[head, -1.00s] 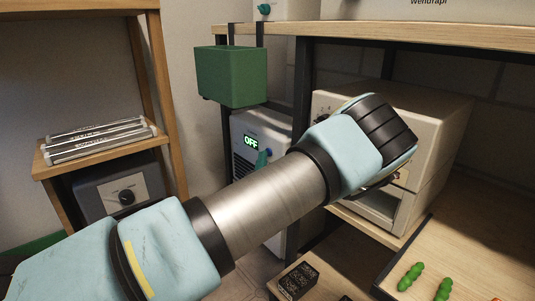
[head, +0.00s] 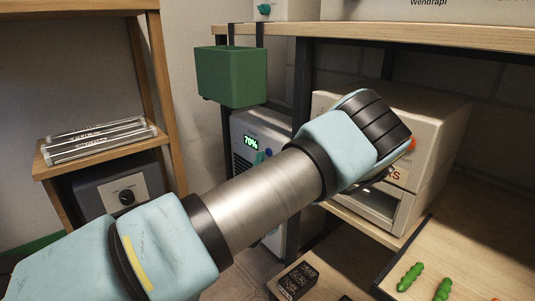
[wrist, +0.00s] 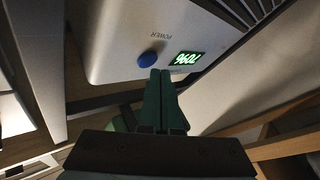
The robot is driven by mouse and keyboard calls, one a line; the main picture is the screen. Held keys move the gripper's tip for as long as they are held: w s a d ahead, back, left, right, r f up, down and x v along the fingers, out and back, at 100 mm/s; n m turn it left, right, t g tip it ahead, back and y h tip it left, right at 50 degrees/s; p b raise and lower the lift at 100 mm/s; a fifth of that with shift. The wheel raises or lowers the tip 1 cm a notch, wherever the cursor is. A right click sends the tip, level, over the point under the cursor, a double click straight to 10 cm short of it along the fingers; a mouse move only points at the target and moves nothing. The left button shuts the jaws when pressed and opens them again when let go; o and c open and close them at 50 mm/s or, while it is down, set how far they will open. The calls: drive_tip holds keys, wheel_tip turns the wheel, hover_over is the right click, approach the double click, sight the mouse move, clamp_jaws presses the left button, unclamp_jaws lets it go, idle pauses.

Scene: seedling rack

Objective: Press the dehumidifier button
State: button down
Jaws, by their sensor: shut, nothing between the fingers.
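The dehumidifier (head: 268,130) is a pale box with a grille, standing on the floor behind my arm in the head view; it also fills the top of the wrist view (wrist: 112,48). Its lit display (head: 251,142) reads 70%. In the wrist view its blue round button (wrist: 148,59), marked POWER, sits beside the display (wrist: 186,58). My gripper (wrist: 160,73) is shut and empty, its green fingertips just beside the button. I cannot tell whether they touch it. In the head view only the teal fingertips (head: 259,158) show, next to the blue button (head: 268,152).
A green bin (head: 232,78) hangs above the dehumidifier. A beige appliance (head: 425,120) stands on the rack shelf behind my wrist. A wooden shelf (head: 95,158) with silvery tubes is at left. A tray (head: 455,260) with green items is at lower right.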

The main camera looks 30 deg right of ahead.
drive_tip(key=s+a, duration=0.1)
drive_tip(key=a, duration=0.5)
idle(0.3)
drive_tip(key=shift+s, duration=0.1)
drive_tip(key=w+a+f+n+g+y+p, duration=0.1)
drive_tip(key=w+a+n+g+y, duration=0.1)
drive_tip(key=w+a+y, duration=0.3)
drive_tip(key=w+a+f+n+g+y, duration=0.1)
drive_tip(key=a+f+n+g+y, duration=0.15)
drive_tip(key=a, duration=0.45)
drive_tip(key=w+a+f+n+g+y+p, duration=0.1)
drive_tip(key=w+a+n+g+y, duration=0.15)
drive_tip(key=a+y, duration=0.2)
drive_tip(key=s+a+r+m+g, duration=0.3)
drive_tip(key=s+a+r+g, duration=0.15)
drive_tip(key=s+a, duration=0.35)
drive_tip(key=s+a+r+m+g, duration=0.35)
drive_tip(key=s+a+r, duration=0.25)
drive_tip(key=s+a, duration=0.3)
drive_tip(key=w+p+v, duration=0.2)
drive_tip(key=p+v, duration=1)
drive_tip(key=p, duration=0.1)
drive_tip(key=w+d+r+p+v, duration=0.1)
drive_tip(key=w+p+v, duration=0.2)
drive_tip(key=p+v, duration=1)
drive_tip(key=w+d+p+v, duration=0.1)
drive_tip(key=w+p+v, duration=0.1)
drive_tip(key=p+v, duration=1)
drive_tip(key=shift+r+g+p, duration=0.4)
drive_tip(key=shift+r, duration=0.3)
